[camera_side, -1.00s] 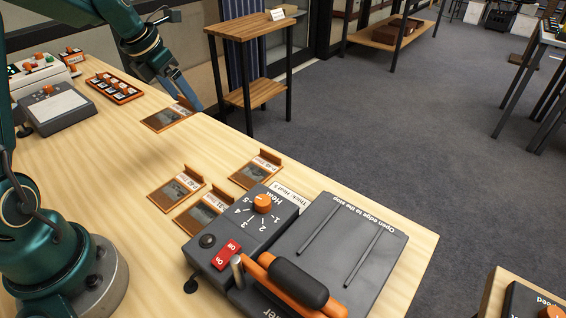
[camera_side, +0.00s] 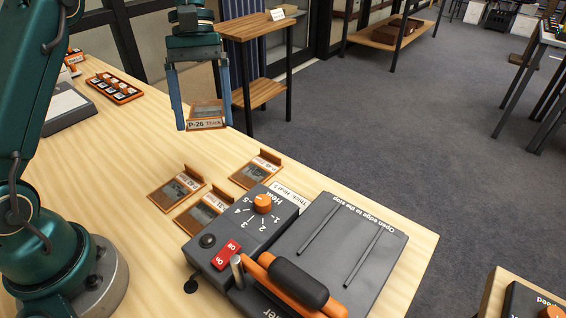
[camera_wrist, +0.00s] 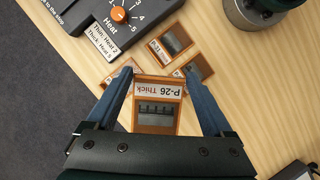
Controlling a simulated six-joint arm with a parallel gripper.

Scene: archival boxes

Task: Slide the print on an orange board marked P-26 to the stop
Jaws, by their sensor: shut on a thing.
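My gripper (camera_side: 204,122) is shut on the orange board marked P-26 Thick (camera_side: 206,124) and holds it in the air above the table. In the wrist view the P-26 board (camera_wrist: 157,115) sits between the two blue fingers, with its label towards the far end and a dark print on it. The grey sealing machine (camera_side: 330,240) stands at the table's front right, with a Heat dial (camera_side: 262,203), a red ON switch (camera_side: 226,255), an orange lever with a black grip (camera_side: 298,283), and a flat bed lettered "Open edge to the stop".
Three other orange boards with prints lie on the table beside the machine: one at left (camera_side: 177,189), one at the back (camera_side: 255,168), one in front (camera_side: 203,217). An orange rack (camera_side: 114,87) is at the far left. A card reads "Thin: Heat 2, Thick: Heat 5" (camera_wrist: 104,42).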

